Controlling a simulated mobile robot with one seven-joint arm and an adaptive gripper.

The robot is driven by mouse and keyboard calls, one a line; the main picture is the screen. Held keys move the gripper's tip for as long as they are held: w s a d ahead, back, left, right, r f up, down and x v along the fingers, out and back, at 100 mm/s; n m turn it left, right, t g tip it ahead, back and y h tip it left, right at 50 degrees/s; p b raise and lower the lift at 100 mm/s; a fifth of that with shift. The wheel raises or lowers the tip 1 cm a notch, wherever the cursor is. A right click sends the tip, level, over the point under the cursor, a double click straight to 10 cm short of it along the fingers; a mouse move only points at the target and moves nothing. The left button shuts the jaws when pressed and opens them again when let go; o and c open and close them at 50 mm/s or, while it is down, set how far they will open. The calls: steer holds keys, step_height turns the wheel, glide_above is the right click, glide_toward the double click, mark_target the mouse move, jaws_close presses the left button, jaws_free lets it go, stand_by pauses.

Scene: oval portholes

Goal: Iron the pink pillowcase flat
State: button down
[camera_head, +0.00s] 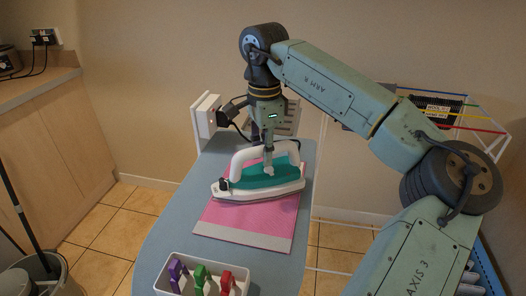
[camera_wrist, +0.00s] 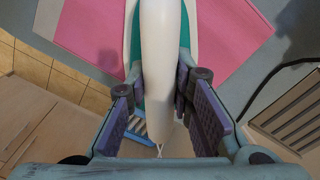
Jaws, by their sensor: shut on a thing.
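The pink pillowcase (camera_head: 245,217) lies on the blue-grey ironing board (camera_head: 170,223), with a paler band along its near edge. It also shows on both sides of the iron in the wrist view (camera_wrist: 226,40). The teal and white iron (camera_head: 262,188) is over the pillowcase's far part, its long side across the cloth. I cannot tell whether its sole touches the cloth. My gripper (camera_head: 268,166) is above the iron, shut on its white handle (camera_wrist: 160,55). In the wrist view the handle runs between my two padded fingers. The cloth under the iron is hidden.
A white tray (camera_head: 203,291) with purple, green and red clips stands at the board's near end. A white bracket (camera_head: 207,116) with a dark cable is at the far left. A wire rack (camera_head: 480,108) stands at right, a wooden counter (camera_head: 40,82) at left.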

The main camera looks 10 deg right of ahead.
steer(key=shift+w+d+r+p, duration=0.1)
steer(key=shift+w+d+p, duration=0.15)
steer(key=shift+w, duration=0.4)
steer(key=shift+w+d+p, duration=0.2)
steer(key=shift+w+p, duration=0.2)
steer(key=shift+w, duration=0.3)
steer(key=shift+w+d+r+p, duration=0.1)
steer(key=shift+w+d+p, duration=0.15)
steer(key=shift+w, duration=0.4)
steer(key=shift+w+d, duration=0.3)
steer(key=shift+w, duration=0.6)
steer(key=shift+w+d, duration=0.35)
steer(key=shift+w, duration=0.6)
steer(key=shift+w+d, duration=0.3)
steer(key=shift+w, duration=0.6)
steer(key=shift+s+f, duration=0.1)
